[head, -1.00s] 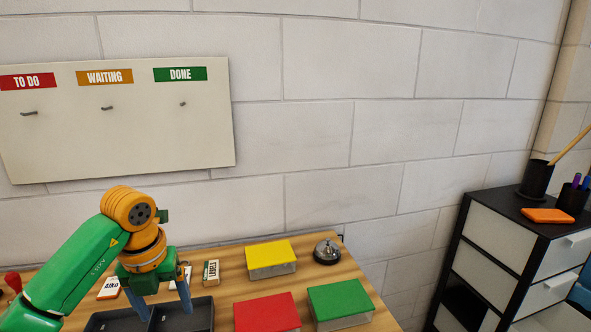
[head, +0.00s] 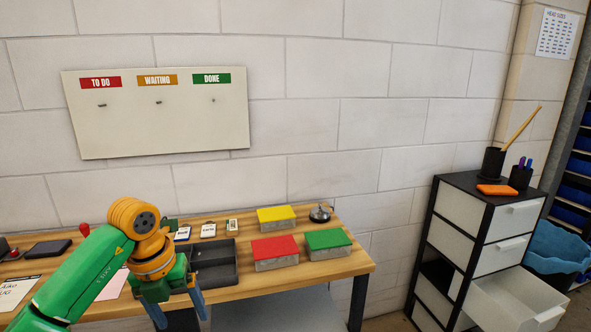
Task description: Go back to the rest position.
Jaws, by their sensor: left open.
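My left gripper (head: 180,310) shows at the lower left of the head view, on a green and orange arm. Its two blue fingers are apart and point down, in front of the bench's front edge. I see nothing between them. The wooden bench (head: 325,268) runs along the wall behind it. My right gripper is not in view.
A dark divided tray (head: 236,262) stands right behind the left gripper. Yellow (head: 276,214), red (head: 275,246) and green (head: 327,239) lidded boxes and a bell (head: 320,212) stand to its right. A drawer (head: 515,300) of the cabinet (head: 480,235) stands open.

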